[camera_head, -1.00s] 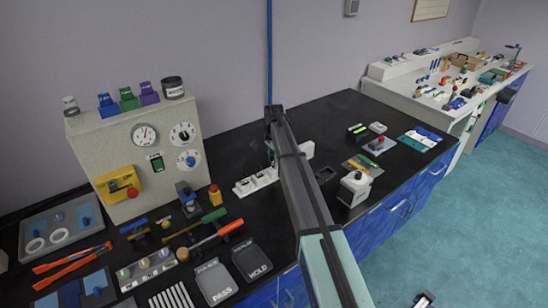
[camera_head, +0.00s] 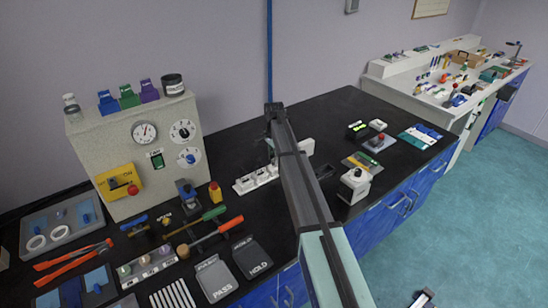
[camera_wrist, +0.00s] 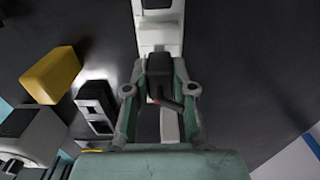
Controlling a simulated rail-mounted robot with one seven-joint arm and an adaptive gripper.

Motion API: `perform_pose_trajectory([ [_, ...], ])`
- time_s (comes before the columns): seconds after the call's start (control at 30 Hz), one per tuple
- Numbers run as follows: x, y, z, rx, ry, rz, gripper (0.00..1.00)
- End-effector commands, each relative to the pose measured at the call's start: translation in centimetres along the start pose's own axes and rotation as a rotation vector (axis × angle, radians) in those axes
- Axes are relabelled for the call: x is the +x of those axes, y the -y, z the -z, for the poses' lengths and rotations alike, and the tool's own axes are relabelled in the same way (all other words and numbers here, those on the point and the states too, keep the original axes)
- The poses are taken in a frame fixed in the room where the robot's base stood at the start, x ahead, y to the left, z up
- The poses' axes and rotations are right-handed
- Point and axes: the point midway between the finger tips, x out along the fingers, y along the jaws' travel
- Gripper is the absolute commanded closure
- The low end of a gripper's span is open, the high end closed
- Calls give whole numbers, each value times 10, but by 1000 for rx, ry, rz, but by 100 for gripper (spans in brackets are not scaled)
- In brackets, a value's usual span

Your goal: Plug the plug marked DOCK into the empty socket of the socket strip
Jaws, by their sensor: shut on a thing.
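In the wrist view my gripper (camera_wrist: 160,90) is shut on a black plug (camera_wrist: 160,68) with a dark cord and a small red spot. No DOCK marking is readable. The plug is in front of the white socket strip (camera_wrist: 143,70), which runs up and down the picture; I cannot tell whether it touches the strip. In the head view the socket strip (camera_head: 240,187) lies on the black bench.
A yellow block (camera_wrist: 50,75) and a black-and-white part (camera_wrist: 95,106) lie left of my gripper in the wrist view. In the head view a grey instrument (camera_head: 150,160) stands left of the strip. A white device (camera_head: 355,185) stands right of my arm.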

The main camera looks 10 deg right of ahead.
Motion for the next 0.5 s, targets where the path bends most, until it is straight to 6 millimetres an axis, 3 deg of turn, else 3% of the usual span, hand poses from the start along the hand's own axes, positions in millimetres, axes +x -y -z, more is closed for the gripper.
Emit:
perform_pose_trajectory([
  [0.5,6,0,0,0,0,0,100],
])
